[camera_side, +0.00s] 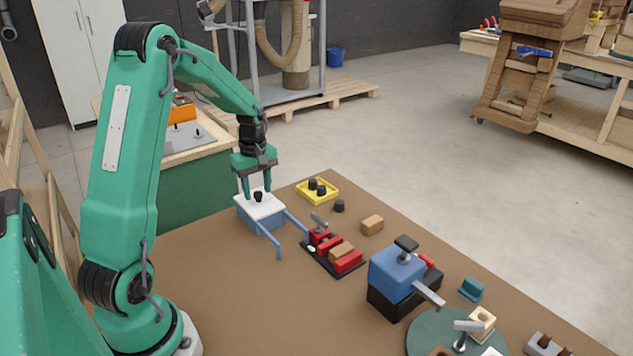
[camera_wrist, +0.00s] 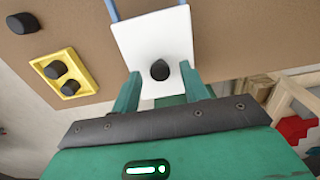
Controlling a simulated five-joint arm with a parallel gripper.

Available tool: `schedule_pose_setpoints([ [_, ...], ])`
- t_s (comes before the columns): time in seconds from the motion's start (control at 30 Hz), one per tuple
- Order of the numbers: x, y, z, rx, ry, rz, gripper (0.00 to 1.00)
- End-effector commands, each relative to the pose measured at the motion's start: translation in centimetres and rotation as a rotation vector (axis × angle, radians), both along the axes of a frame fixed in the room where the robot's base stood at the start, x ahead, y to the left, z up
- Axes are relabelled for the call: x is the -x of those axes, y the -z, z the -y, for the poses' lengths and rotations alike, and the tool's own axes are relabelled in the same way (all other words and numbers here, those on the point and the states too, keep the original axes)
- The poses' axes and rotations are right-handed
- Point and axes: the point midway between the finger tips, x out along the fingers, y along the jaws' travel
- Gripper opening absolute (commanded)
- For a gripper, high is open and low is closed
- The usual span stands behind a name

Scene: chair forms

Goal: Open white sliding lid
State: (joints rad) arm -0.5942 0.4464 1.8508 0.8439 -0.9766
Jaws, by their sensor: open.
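The white sliding lid (camera_side: 266,208) lies flat on top of a blue box (camera_side: 266,224), with a black knob (camera_side: 258,197) on it. Two blue rails (camera_side: 297,222) stick out from the box. The lid (camera_wrist: 135,42) and its knob (camera_wrist: 160,70) also show in the wrist view, where the lid covers the box. My gripper (camera_side: 258,195) points down over the lid with its green fingers open, one on each side of the knob. In the wrist view my gripper (camera_wrist: 162,80) has visible gaps between the knob and both fingers. Whether the fingertips touch the lid is unclear.
A yellow tray (camera_side: 333,196) with black knobs stands behind the box, with a loose black piece (camera_side: 339,206) and a wooden block (camera_side: 372,224) nearby. A red clamp fixture (camera_side: 334,250) and a blue machine (camera_side: 397,272) stand right. The table front is clear.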

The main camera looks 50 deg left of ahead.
Motion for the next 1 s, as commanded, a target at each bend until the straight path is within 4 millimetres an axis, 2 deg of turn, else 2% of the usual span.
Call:
schedule_pose_setpoints([
  [0.27,0.0,0.1,0.0,0.0,0.0,0.0,0.44],
  [0.5,0.0,0.1,0.0,0.0,0.0,0.0,0.0],
  [0.77,0.0,0.1,0.5,0.0,0.001,-0.001,0.0],
  [0.87,0.0,0.1,1.6,0.001,0.003,-0.002,0.0],
  [1.0,-0.1,0.0,4.2,0.0,0.005,0.0,0.0],
])
